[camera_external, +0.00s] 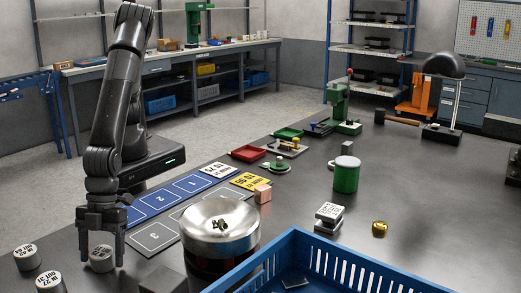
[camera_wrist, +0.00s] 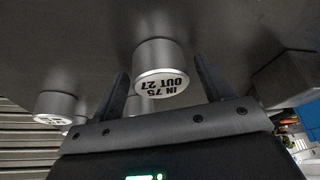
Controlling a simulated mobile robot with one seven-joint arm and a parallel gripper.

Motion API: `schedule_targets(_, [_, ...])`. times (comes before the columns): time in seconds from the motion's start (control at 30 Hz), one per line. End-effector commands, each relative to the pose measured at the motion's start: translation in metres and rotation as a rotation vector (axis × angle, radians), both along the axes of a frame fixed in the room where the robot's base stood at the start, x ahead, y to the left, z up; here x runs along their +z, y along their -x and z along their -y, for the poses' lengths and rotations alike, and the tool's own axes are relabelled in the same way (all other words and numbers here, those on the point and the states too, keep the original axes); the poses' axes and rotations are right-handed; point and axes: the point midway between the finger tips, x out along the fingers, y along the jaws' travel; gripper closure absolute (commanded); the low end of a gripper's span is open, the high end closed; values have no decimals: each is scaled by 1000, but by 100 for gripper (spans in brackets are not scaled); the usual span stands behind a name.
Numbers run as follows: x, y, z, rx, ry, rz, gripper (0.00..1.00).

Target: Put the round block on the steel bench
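My gripper (camera_external: 101,256) points down at the near left of the dark tabletop, with its fingers apart. A grey round block (camera_external: 101,260) with a pale labelled top stands upright between them in the outside view. In the wrist view this block (camera_wrist: 158,70) reads "IN 75 OUT 27"; gaps show between it and both fingers of my gripper (camera_wrist: 163,76). Two similar round blocks stand to the left, one (camera_external: 27,258) farther back and one (camera_external: 48,283) nearer. A grey-topped bench (camera_external: 165,64) stands along the back wall; I cannot tell whether it is the steel bench.
A shiny metal bowl-like top (camera_external: 217,222) stands right of my gripper, near a blue crate (camera_external: 345,268). A blue numbered mat (camera_external: 165,200) and a grey one (camera_external: 155,235) lie behind. A green cylinder (camera_external: 346,178) is farther right. The right-middle tabletop has free room.

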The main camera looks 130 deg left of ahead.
Motion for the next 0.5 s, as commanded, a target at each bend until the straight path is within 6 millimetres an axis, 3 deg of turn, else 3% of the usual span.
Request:
schedule_targets(0.27, [2, 0, 0, 0, 1, 1, 26])
schedule_targets(0.5, [28, 4, -9, 2, 1, 4, 26])
